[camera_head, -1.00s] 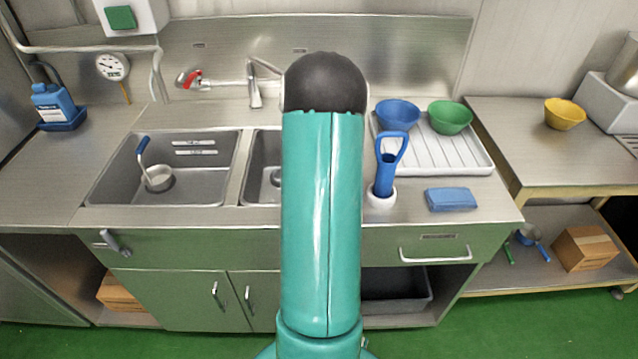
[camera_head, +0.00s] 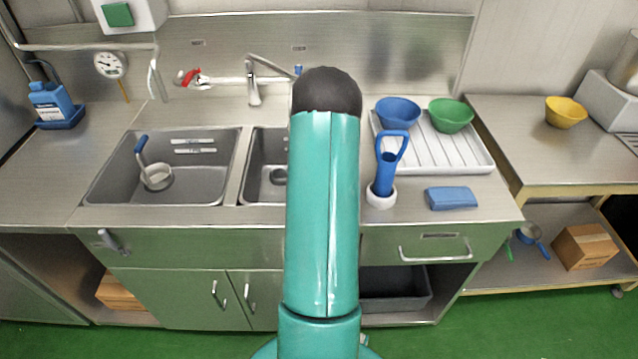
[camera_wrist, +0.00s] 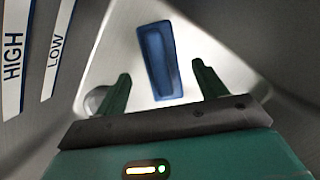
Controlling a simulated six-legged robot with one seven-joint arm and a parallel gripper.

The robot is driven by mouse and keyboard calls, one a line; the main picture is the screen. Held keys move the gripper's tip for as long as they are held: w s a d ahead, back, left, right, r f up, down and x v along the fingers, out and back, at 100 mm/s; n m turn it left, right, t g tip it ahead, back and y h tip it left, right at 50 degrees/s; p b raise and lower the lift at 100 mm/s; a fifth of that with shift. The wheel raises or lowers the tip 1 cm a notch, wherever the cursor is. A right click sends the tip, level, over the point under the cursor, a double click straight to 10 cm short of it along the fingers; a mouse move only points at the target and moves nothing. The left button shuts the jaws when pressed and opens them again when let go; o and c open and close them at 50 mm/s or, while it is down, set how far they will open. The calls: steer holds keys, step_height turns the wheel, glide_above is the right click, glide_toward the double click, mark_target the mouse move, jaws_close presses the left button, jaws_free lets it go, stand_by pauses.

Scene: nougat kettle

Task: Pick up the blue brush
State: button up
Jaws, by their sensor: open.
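In the wrist view a blue oblong thing (camera_wrist: 161,60), which looks like the blue brush, lies on the pale metal floor of a sink basin. My gripper (camera_wrist: 161,70) is open, with its two dark green fingers apart. The blue thing appears between and beyond the fingertips; nothing is held. How far below the fingers it lies I cannot tell. In the head view my arm hides the gripper and this thing. A blue loop-handled tool (camera_head: 386,175) stands upright in a white holder (camera_head: 381,197) right of the sink.
HIGH (camera_wrist: 15,60) and LOW (camera_wrist: 57,50) labels mark the basin wall close at left. A ladle (camera_head: 155,176) rests in the left basin. A blue block (camera_head: 451,198) and a drainboard (camera_head: 470,160) with blue (camera_head: 397,112) and green (camera_head: 451,115) bowls lie right.

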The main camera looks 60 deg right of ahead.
steer(key=x, duration=0.5)
steer(key=shift+r, duration=0.1)
steer(key=c, duration=1.2)
